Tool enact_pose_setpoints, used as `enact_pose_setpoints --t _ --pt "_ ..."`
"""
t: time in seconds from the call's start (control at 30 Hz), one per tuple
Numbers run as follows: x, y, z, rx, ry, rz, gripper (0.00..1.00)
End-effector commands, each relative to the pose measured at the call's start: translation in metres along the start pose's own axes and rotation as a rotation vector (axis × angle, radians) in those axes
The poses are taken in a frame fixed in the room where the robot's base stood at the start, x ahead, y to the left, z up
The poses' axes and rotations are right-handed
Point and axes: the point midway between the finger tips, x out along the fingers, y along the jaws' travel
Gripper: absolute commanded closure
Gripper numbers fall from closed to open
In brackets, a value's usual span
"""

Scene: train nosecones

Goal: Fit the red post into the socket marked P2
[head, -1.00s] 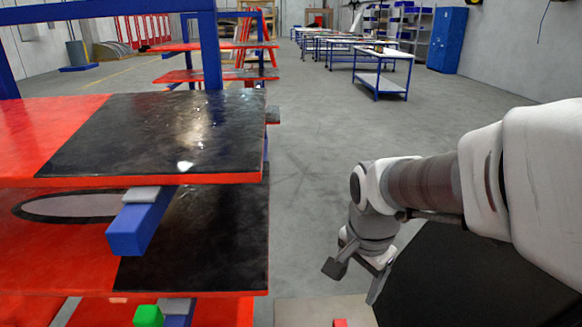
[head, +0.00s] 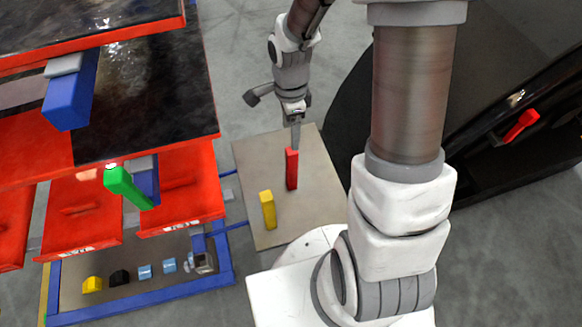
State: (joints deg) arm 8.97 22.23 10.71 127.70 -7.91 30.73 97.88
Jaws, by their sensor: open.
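The red post (head: 291,170) stands upright on a flat grey-beige board (head: 317,207), which lies in front of my base. My gripper (head: 273,122) is just above and behind the red post in the picture. Its two fingers are spread wide apart with nothing held between them. One finger points down at the top of the red post; I cannot tell whether they touch. The other finger sticks out to the left. No socket marked P2 can be made out.
A yellow post (head: 268,210) stands on the same board, nearer me. A green post (head: 128,187) juts out by the red drawers (head: 182,205) at left. A blue-framed tray (head: 200,293) holds several small coloured parts. A blue block (head: 71,95) hangs under the upper shelf.

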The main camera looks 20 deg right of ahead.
Motion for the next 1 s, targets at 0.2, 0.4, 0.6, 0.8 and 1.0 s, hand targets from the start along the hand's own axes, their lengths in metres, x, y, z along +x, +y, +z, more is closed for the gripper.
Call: enact_pose_setpoints --t 0.2,0.4,0.6,0.8,1.0 --pt "0.032 0.000 0.000 -0.001 0.000 0.000 0.28" --pt "0.044 0.001 -0.001 -0.001 0.000 0.001 0.28" --pt "0.073 0.003 -0.002 -0.003 -0.001 0.003 0.28" --pt "0.088 0.002 -0.002 -0.001 -0.001 -0.001 0.28" --pt "0.088 0.002 -0.002 -0.001 0.000 -0.002 0.28"
